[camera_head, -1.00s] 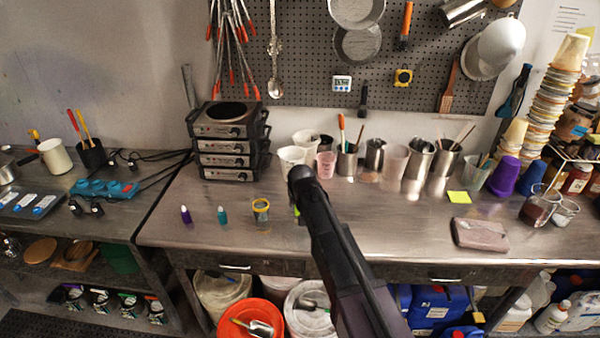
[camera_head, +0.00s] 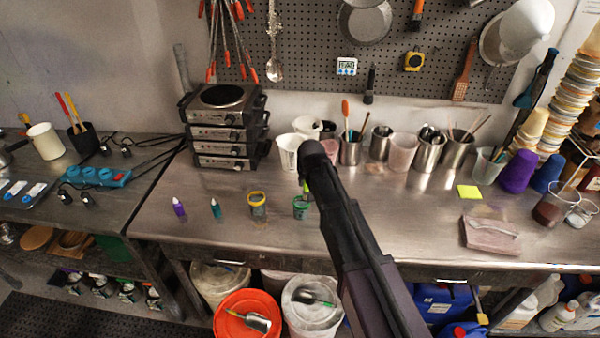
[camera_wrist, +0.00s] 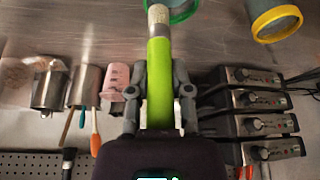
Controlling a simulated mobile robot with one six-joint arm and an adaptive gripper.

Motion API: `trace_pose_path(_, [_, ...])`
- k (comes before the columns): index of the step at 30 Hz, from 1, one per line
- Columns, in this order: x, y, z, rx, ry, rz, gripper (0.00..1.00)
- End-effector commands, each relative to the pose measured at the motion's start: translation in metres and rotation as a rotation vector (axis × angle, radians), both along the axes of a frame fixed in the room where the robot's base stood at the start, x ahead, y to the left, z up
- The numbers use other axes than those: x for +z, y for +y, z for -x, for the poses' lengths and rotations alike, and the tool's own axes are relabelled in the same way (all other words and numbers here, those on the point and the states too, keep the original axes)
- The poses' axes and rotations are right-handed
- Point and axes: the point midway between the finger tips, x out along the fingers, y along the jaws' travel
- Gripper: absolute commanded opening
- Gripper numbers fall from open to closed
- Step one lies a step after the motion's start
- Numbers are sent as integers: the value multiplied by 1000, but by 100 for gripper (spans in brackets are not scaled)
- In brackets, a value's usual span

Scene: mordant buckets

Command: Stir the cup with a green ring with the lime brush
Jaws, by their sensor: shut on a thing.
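My gripper (camera_wrist: 159,76) is shut on the lime brush (camera_wrist: 160,92), whose pale bristles (camera_wrist: 158,14) point away from me. In the head view a small lime piece of the brush (camera_head: 307,189) shows under my dark gripper (camera_head: 306,176). The cup with a green ring (camera_head: 300,210) stands on the bench just below and left of it. In the wrist view the green ring (camera_wrist: 186,13) is cut by the top edge, and the bristles overlap its left side. I cannot tell whether the tip is inside the cup.
A cup with a yellow ring (camera_head: 257,206) stands left of the green-ringed cup. Stacked hot plates (camera_head: 226,127) and several pots and beakers stand behind.

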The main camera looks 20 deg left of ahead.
Motion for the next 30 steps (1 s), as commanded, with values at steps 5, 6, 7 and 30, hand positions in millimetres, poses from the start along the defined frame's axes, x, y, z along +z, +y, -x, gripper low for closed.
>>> trace_pose_path(5, [0,6,3,8,0,0,0])
trace_pose_path(6, [0,6,3,9,0,0,0])
trace_pose_path(7, [0,7,4,9,0,0,0])
trace_pose_path(30, [32,20,3,9,-1,0,0])
